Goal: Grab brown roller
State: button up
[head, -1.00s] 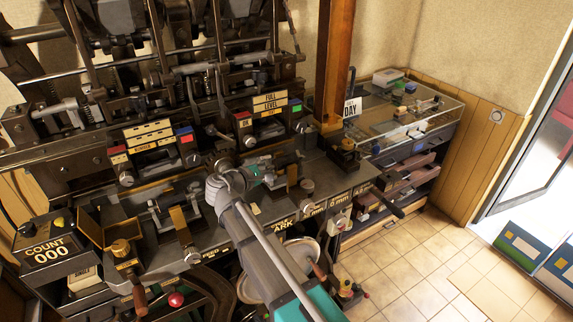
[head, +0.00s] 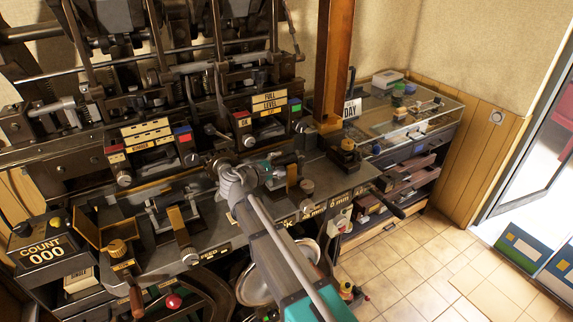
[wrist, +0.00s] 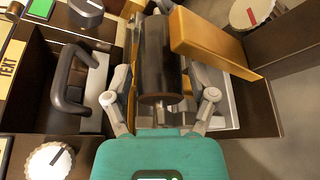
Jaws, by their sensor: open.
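The brown roller (wrist: 159,58) is a dark, glossy cylinder in the middle of the wrist view, with a small metal shaft at its near end. My gripper (wrist: 164,95) is open, with one finger on each side of the roller's near end. I cannot tell whether either finger touches it. In the head view my gripper (head: 280,163) is over the machine's front ledge, and the roller cannot be made out clearly there.
A tan block (wrist: 205,42) stands close on the roller's right side. A dark bar handle (wrist: 70,85) is on the left, with a white dial (wrist: 50,160) below it. In the head view a glass display case (head: 420,100) stands at the right, beside open tiled floor (head: 420,265).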

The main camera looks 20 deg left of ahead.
dwell(0.5)
grip_shut()
